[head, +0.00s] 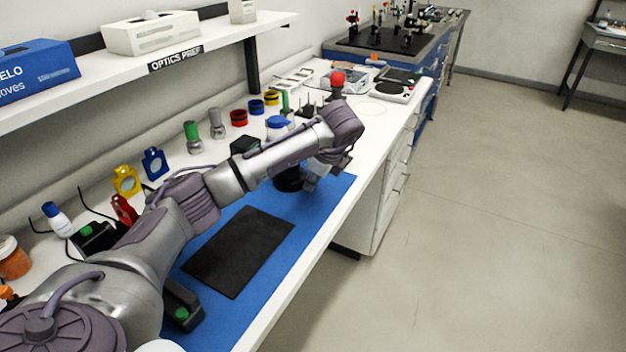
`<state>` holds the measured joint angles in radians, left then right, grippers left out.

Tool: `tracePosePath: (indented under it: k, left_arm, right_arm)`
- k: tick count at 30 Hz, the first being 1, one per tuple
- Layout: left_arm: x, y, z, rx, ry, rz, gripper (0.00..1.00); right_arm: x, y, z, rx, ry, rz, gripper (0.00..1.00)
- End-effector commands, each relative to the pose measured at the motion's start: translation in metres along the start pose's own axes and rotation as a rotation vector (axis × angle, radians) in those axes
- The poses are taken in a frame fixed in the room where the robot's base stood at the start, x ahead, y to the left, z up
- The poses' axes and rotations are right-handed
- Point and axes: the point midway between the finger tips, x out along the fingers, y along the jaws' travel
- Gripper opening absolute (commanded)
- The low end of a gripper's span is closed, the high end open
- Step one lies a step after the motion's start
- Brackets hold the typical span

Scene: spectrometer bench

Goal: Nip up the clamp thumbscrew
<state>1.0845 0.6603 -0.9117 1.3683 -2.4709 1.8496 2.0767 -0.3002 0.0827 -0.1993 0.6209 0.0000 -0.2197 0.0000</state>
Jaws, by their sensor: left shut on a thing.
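My left gripper (310,184) points down at the far end of the blue mat (262,293), under my wrist. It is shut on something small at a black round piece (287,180). The fingers and wrist hide most of this, and the place fits the clamp thumbscrew, but I cannot make out the screw itself. The black piece stands on the mat just left of the fingers, partly behind my forearm. My right gripper is not in view.
A black pad (238,252) lies flat on the mat. Behind my arm stand a yellow mount (127,181), a blue mount (154,163), a green-topped bottle (192,137) and a red-topped item (338,78). A shelf (190,60) runs above. The floor on the right is clear.

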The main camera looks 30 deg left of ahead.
Motion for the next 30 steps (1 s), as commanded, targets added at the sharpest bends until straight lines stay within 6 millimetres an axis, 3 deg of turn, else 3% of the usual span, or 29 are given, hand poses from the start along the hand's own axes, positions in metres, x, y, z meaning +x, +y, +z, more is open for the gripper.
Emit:
tracePosePath:
  k: [18, 30]
  left_arm:
    - [0.001, -0.008, -0.002, 0.122, 0.0, 0.298, 0.0]
    - [0.001, -0.008, -0.001, 0.144, 0.001, 0.344, 0.0]
  right_arm:
    - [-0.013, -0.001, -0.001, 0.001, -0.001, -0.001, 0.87]
    - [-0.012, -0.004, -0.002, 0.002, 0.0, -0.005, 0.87]
